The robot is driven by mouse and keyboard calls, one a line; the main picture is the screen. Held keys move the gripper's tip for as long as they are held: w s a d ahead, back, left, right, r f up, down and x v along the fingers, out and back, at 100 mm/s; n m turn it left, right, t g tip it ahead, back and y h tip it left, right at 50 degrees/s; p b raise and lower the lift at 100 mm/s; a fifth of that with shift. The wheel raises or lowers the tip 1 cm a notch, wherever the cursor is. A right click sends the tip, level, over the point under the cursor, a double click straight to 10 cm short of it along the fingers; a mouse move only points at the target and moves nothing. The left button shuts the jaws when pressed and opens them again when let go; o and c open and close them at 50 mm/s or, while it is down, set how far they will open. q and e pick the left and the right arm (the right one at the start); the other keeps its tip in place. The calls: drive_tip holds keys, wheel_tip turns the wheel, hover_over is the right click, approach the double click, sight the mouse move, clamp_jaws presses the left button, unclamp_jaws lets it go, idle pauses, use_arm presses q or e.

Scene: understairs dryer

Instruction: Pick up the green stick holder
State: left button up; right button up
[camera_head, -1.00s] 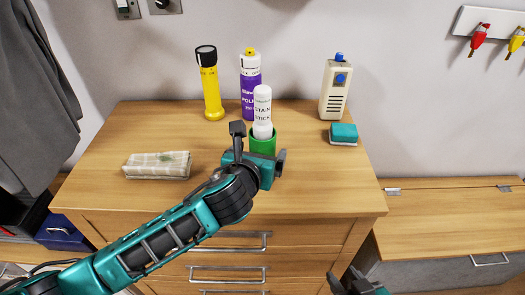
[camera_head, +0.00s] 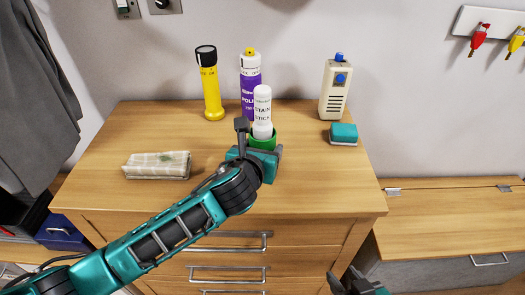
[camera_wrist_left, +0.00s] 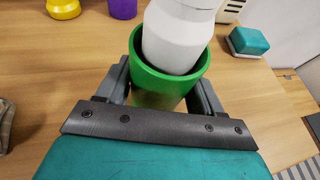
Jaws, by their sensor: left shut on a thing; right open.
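The green stick holder (camera_head: 263,142) is a green cup on the dresser top, with a white stain stick (camera_head: 263,112) standing in it. My left gripper (camera_head: 258,142) is at the holder's near side. In the left wrist view its two fingers lie on either side of the green holder (camera_wrist_left: 160,88), shut on it; the stain stick (camera_wrist_left: 178,38) rises out of the cup. The holder's lower part is hidden by my gripper in the head view. My right gripper (camera_head: 350,283) is open and empty, low at the bottom edge, in front of the dresser.
Behind the holder stand a purple and white polish can (camera_head: 250,80) and a yellow flashlight (camera_head: 210,85). A beige device (camera_head: 335,90) and a teal sponge (camera_head: 343,134) are to the right. A folded cloth (camera_head: 157,165) lies left. The dresser top's front right is clear.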

sight(260, 115)
use_arm(q)
drive_tip(key=shift+c, duration=0.5)
wheel_tip(260, 115, up, 10)
drive_tip(key=shift+r, duration=0.1)
drive_tip(key=shift+f+b, duration=1.45)
drive_tip(key=shift+f, duration=3.45)
drive_tip(key=shift+f+p, duration=0.1)
drive_tip(key=shift+p, duration=0.4)
